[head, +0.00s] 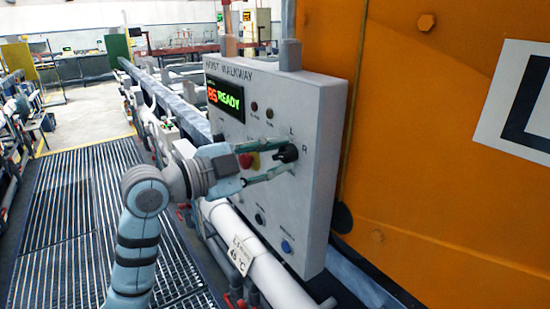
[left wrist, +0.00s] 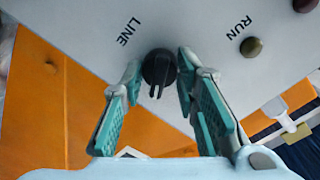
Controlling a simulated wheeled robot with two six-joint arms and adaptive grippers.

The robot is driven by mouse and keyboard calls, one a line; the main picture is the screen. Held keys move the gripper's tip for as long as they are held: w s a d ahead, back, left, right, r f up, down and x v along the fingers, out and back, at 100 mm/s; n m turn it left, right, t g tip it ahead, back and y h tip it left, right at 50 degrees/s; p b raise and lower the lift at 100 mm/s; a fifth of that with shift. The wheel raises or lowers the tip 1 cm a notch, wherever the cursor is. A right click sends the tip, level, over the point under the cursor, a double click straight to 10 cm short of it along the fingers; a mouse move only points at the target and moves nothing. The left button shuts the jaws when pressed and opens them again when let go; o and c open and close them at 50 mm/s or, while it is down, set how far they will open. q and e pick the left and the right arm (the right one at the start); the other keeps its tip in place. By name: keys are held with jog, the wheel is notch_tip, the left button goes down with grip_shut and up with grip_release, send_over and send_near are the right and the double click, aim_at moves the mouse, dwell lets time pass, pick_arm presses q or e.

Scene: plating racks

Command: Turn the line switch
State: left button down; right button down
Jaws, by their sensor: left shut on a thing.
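The line switch (head: 289,153) is a black rotary knob on the right side of a grey control box, with the letters L and R beside it. In the left wrist view the black knob (left wrist: 158,67) sits below the word LINE, its narrow handle pointing down the picture. My left gripper (head: 280,158) reaches in from the left with its teal fingers on either side of the knob, shut on it. The fingertips also show in the left wrist view (left wrist: 161,66). My right gripper is out of view.
The control box (head: 318,185) carries a lit READY display (head: 225,97), a red button (head: 245,160) and a blue button (head: 286,246). An orange wall (head: 430,200) stands to the right. White pipes run below the box. A grated walkway (head: 70,220) lies open at left.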

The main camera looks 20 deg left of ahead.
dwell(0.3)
pick_arm(q)
jog(key=c, duration=1.2)
grip_release()
jog(key=shift+c, duration=0.2)
jog(key=v, duration=0.7)
jog(key=shift+s+a, duration=0.15)
jog(key=shift+s, duration=0.05)
